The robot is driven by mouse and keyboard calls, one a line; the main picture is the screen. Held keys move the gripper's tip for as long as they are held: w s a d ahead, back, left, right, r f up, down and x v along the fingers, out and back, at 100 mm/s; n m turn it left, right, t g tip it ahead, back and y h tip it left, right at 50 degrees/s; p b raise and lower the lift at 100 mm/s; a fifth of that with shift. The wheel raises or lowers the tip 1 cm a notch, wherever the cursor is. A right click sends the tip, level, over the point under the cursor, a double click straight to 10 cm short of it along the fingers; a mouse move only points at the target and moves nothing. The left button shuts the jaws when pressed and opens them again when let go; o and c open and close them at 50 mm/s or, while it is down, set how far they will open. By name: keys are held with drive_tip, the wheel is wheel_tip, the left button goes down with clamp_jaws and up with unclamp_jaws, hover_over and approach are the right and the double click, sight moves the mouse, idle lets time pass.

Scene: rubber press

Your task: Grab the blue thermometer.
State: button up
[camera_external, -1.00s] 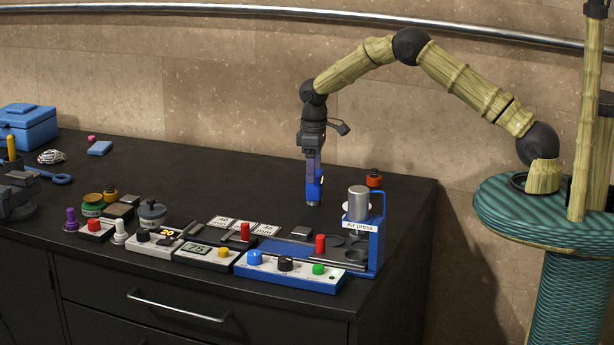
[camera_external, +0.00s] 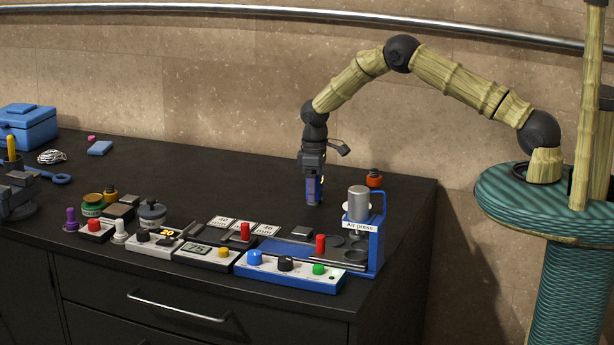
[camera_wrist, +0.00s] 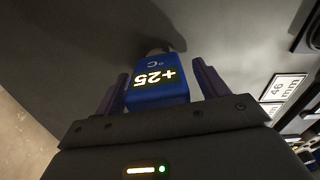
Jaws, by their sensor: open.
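The blue thermometer (camera_wrist: 158,82) shows in the wrist view with a lit "+25 °C" display that reads upside down. It stands upright on the dark bench, and in the external view its blue body (camera_external: 314,190) is partly covered by my gripper. My gripper (camera_wrist: 155,85) is open, with one purple finger on each side of the thermometer's body. Narrow gaps seem to show between the fingers and the blue body. In the external view my gripper (camera_external: 313,180) points straight down over the thermometer.
The blue air press (camera_external: 376,245) stands to the right and nearer the front. White size cards (camera_external: 243,227) and control boxes (camera_external: 207,256) lie in front. A red-orange bottle (camera_external: 374,178) stands behind the press.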

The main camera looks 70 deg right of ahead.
drive_tip(key=shift+c, duration=0.2)
drive_tip(key=c, duration=1.2)
drive_tip(key=shift+c, duration=0.2)
drive_tip(key=shift+r, duration=0.15)
wheel_tip(320, 180, up, 10)
drive_tip(key=b, duration=0.3)
